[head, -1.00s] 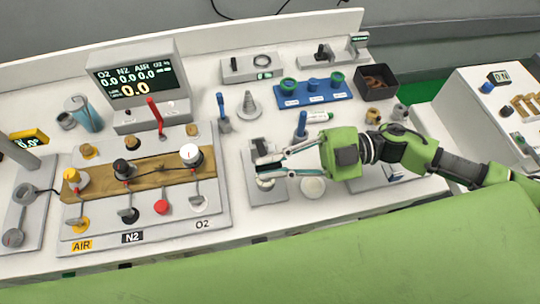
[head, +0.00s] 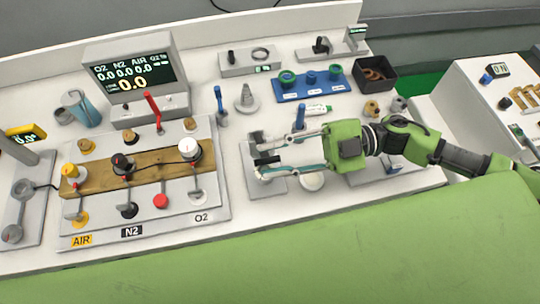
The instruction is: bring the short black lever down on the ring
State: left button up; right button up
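A short black lever (head: 267,160) lies over a grey plate (head: 254,185) on the bench, in the middle of the head view. My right gripper (head: 260,155) reaches in from the right above this plate. Its two fingers are spread apart, one on the far side and one on the near side of the black lever, with a gap to each. It holds nothing that I can see. The pale round part seen earlier at the near end of the plate is now mostly hidden by the near finger, so I cannot tell whether the lever touches a ring. My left gripper is not in view.
A gas panel (head: 215,208) with knobs and levers stands left of the plate. A blue upright handle (head: 300,118) stands just behind my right gripper. A blue rack (head: 312,92) and a black bin (head: 375,73) are at the back.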

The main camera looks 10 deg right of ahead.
jog(key=d, duration=1.1)
